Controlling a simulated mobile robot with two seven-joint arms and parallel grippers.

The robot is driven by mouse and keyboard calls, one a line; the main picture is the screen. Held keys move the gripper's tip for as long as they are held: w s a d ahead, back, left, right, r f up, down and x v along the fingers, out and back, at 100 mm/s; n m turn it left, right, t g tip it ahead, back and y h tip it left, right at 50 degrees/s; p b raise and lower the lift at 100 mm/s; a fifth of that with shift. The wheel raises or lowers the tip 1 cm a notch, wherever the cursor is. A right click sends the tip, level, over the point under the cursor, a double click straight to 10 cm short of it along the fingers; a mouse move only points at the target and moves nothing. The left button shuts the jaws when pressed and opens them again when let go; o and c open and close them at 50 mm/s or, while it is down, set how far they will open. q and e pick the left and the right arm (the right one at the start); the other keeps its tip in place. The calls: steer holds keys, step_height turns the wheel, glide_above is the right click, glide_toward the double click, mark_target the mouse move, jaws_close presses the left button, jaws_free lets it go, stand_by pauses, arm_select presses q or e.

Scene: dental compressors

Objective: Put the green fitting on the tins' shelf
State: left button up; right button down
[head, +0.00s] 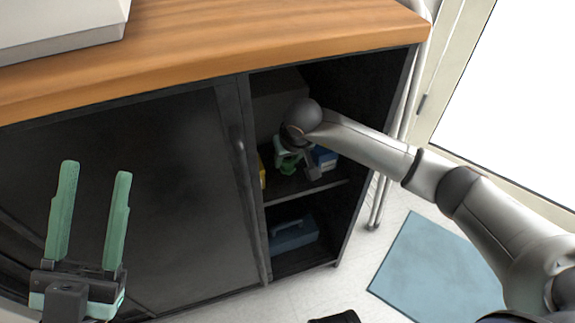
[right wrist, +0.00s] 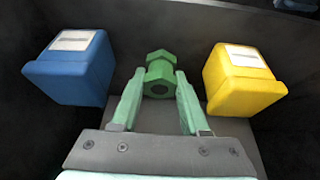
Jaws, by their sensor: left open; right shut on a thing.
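The green fitting (right wrist: 159,75) has a hexagonal head and a hole facing the camera. My right gripper (right wrist: 160,90) is shut on it, between the blue tin (right wrist: 70,68) and the yellow tin (right wrist: 243,80). In the head view, my right gripper (head: 291,158) reaches into the cabinet above the tins' shelf (head: 300,188). There the blue tin (head: 325,157) and yellow tin (head: 262,172) show only in part. I cannot tell whether the fitting touches the shelf. My left gripper (head: 92,215) is open and empty, in front of the closed cabinet door.
The cabinet has a wooden top (head: 250,40) and a dark door (head: 130,190) covering its left part. A blue case (head: 292,235) sits on the lower level. The cabinet's frame stands close around my right arm. A blue mat (head: 435,265) lies on the floor at right.

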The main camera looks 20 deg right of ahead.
steer(key=shift+f, duration=0.65)
steer(key=shift+f, duration=0.15)
steer(key=shift+c, duration=2)
jaws_free()
steer(key=shift+r, duration=0.25)
steer(key=p+v, duration=0.4)
steer(key=v, duration=0.7)
steer(key=shift+s+r, duration=0.15)
steer(key=shift+r, duration=0.2)
